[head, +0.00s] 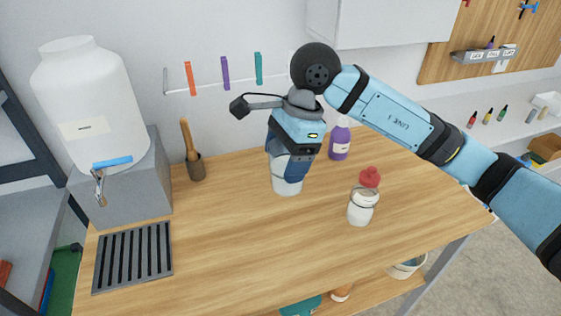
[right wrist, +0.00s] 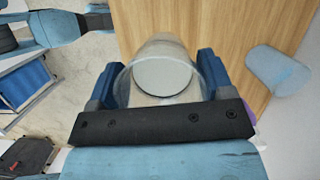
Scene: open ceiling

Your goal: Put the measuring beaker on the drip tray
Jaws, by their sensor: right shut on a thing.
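The measuring beaker (head: 287,185) is a clear, whitish cup at the middle of the table, near its back. My right gripper (head: 290,165) comes down over it from above and is shut on it. In the right wrist view the beaker (right wrist: 163,76) sits between the two blue fingers (right wrist: 160,88), its round opening facing the camera. I cannot tell whether its base touches the table. The drip tray (head: 133,257) is a dark grey slotted tray at the table's front left, bare, and apart from the beaker. My left gripper is not in view.
A large white tank (head: 88,105) with a tap (head: 99,187) stands on a grey block behind the tray. The table between beaker and tray is clear.

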